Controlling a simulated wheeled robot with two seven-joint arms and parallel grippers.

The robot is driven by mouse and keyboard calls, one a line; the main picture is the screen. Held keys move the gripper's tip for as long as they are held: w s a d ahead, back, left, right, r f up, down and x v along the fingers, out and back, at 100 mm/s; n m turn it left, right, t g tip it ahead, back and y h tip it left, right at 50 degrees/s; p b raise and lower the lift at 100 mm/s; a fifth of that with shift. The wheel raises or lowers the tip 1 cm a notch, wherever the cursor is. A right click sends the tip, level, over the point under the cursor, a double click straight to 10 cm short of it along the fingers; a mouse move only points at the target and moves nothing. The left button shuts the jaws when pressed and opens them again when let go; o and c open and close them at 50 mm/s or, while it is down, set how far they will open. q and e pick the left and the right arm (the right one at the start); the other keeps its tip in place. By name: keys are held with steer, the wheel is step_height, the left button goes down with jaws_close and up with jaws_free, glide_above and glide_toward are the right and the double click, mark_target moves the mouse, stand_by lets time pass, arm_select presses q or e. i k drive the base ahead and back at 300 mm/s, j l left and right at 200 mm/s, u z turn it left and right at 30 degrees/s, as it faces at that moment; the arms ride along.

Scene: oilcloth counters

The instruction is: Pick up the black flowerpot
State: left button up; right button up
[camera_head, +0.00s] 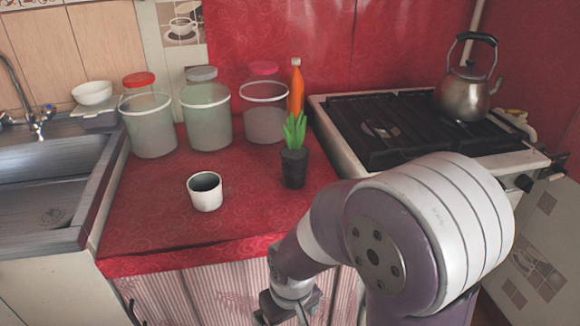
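The black flowerpot (294,169) stands upright on the red oilcloth counter (237,226), right of the middle, and holds a green spiky plant (295,130). My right arm comes in from the lower right. My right gripper (288,309) is at the bottom of the view, low in front of the counter's front edge, well apart from the flowerpot. Its fingers are small and partly hidden, so I cannot tell whether they are open. My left gripper is not in view.
A white cup (205,193) stands left of the flowerpot. Several clear containers and an orange bottle (296,88) line the back. The stove (395,123) with a kettle (465,92) is right, the sink (50,170) left. The counter's front is clear.

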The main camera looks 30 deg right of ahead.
mark_target(295, 157)
steer(key=j+z, duration=0.2)
steer(key=z, duration=0.95)
